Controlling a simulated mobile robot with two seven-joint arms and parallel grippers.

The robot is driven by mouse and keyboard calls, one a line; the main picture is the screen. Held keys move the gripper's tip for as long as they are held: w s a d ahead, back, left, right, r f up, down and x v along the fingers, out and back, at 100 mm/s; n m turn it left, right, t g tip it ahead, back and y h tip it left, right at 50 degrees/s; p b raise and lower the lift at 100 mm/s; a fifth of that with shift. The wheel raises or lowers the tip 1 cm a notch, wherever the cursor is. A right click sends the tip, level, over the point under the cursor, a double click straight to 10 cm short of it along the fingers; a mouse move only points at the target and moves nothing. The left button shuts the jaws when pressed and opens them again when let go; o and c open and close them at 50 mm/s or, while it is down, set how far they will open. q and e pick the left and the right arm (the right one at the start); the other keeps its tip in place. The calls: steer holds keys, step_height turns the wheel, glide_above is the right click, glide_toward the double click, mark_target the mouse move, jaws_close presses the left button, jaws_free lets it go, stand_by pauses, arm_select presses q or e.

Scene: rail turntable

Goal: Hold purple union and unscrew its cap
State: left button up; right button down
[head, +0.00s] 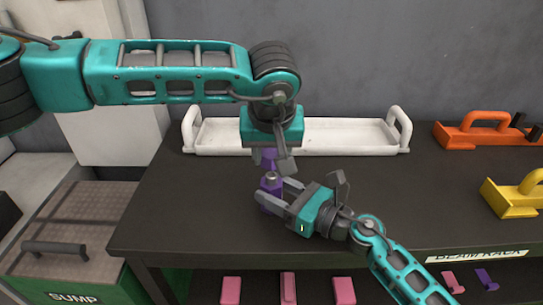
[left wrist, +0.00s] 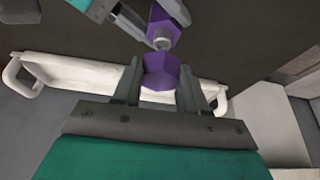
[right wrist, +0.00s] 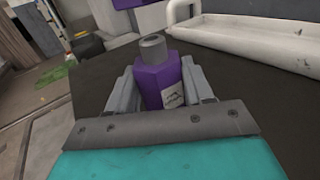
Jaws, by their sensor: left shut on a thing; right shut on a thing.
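The purple union body (head: 270,187) stands roughly upright above the dark bench, its grey neck bare at the top. My right gripper (head: 272,192) is shut on the body from the right. The body also shows in the right wrist view (right wrist: 157,84), with a pale label, and in the left wrist view (left wrist: 163,20). The purple cap (head: 266,157) is above the neck, apart from it. My left gripper (head: 272,161) points down and is shut on the cap, partly hiding it. The faceted cap shows between the fingers in the left wrist view (left wrist: 160,72).
A long white tray (head: 340,135) with end handles lies behind the grippers. An orange caddy (head: 480,135) and a yellow one (head: 513,199) stand at right. A sump box (head: 70,235) is at left. Pink pieces (head: 288,288) sit below the front edge. Bench left of the grippers is clear.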

arm_select(q)
steer(key=shift+r, duration=1.85)
arm_select(e)
steer(key=shift+c, duration=1.8)
jaws_free()
